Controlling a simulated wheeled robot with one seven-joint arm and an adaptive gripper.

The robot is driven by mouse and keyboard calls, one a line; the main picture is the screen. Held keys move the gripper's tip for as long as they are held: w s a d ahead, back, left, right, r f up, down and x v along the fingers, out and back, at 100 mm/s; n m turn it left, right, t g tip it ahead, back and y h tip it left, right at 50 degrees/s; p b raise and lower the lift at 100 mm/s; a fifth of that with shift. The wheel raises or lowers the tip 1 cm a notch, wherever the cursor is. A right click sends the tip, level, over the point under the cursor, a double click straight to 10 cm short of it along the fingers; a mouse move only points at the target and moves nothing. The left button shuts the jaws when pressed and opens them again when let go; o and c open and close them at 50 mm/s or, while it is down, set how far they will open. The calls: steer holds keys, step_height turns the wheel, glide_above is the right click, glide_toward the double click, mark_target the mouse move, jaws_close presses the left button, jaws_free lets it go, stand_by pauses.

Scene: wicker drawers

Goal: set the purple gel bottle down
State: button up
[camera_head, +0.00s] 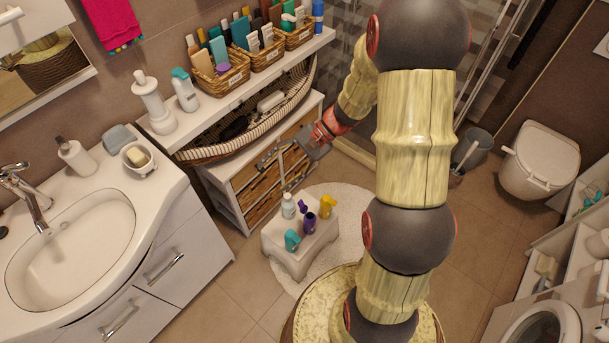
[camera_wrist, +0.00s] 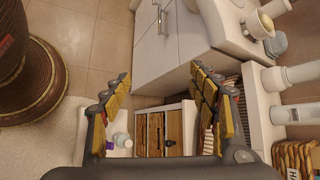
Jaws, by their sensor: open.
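The purple gel bottle (camera_head: 309,222) stands upright on a small white stool (camera_head: 275,240) in the head view, among other bottles. In the wrist view only a small purple patch (camera_wrist: 110,144) shows at the lower left, beside a white bottle (camera_wrist: 122,140) and partly hidden by a finger. My gripper (camera_head: 273,174) is above and behind the stool, in front of the wicker drawers (camera_head: 262,187). In the wrist view my gripper (camera_wrist: 160,75) has its two fingers wide apart with nothing between them. It is apart from the purple bottle.
On the stool also stand a white bottle (camera_head: 288,207), a teal bottle (camera_head: 292,240) and a yellow bottle (camera_head: 326,206). The sink cabinet (camera_head: 165,262) is at left. A shelf with baskets (camera_head: 222,83) is above the drawers. A round white rug (camera_head: 350,208) lies around the stool.

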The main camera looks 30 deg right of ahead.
steer(key=s+a+r+n+t+h, duration=0.1)
steer(key=s+r+n+t+h, duration=0.1)
steer(key=s+r+n+h, duration=0.3)
steer(key=s+r+n+t+h, duration=0.1)
steer(key=s+r+n+h, duration=0.3)
steer(key=s+r, duration=0.9)
step_height(320, 180, up, 4)
steer(key=shift+a+f+n+t+h, duration=0.2)
steer(key=shift+a+n+t+h, duration=0.2)
steer(key=shift+n, duration=0.7)
